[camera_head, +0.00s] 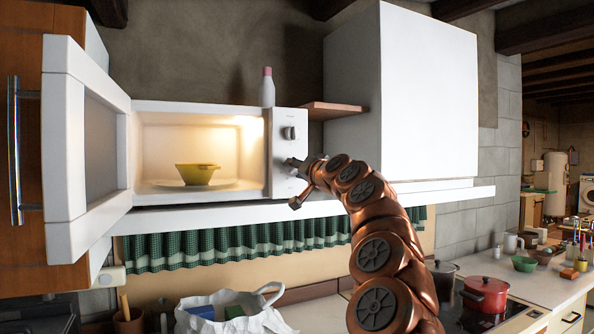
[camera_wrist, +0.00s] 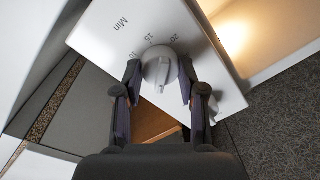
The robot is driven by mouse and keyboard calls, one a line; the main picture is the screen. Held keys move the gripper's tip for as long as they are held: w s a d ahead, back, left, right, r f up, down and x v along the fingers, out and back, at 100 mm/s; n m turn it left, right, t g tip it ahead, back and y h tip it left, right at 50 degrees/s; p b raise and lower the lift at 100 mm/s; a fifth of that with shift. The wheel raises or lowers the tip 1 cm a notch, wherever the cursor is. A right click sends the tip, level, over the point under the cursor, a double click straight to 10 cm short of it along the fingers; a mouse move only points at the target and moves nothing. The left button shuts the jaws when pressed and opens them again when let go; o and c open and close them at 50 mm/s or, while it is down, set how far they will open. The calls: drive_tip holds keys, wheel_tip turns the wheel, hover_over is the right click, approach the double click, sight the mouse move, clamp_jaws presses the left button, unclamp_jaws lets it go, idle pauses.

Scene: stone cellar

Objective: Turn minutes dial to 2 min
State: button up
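The minutes dial (camera_wrist: 158,69) is a round pale knob with a raised grip bar on the white control panel; "Min", "15" and "20" are legible around it in the wrist view. My gripper (camera_wrist: 160,82) has one dark finger on each side of this dial. The fingers are apart with what look like narrow gaps to the knob; contact is unclear. In the head view my gripper (camera_head: 299,178) is at the lower part of the panel of the open white microwave (camera_head: 199,107) and largely covers the lower dial. The dial's exact setting cannot be read.
An upper knob (camera_head: 290,133) sits above my gripper on the panel. The microwave door (camera_head: 62,130) stands open at left; inside, a yellow bowl (camera_head: 197,174) rests on a plate. A bottle (camera_head: 267,88) stands on top. A wooden shelf (camera_head: 335,110) and white hood (camera_head: 425,90) are at right.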

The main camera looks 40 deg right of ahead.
drive_tip(key=o, duration=0.4)
drive_tip(key=shift+s, duration=0.1)
drive_tip(key=v, duration=1.2)
idle(0.4)
idle(0.4)
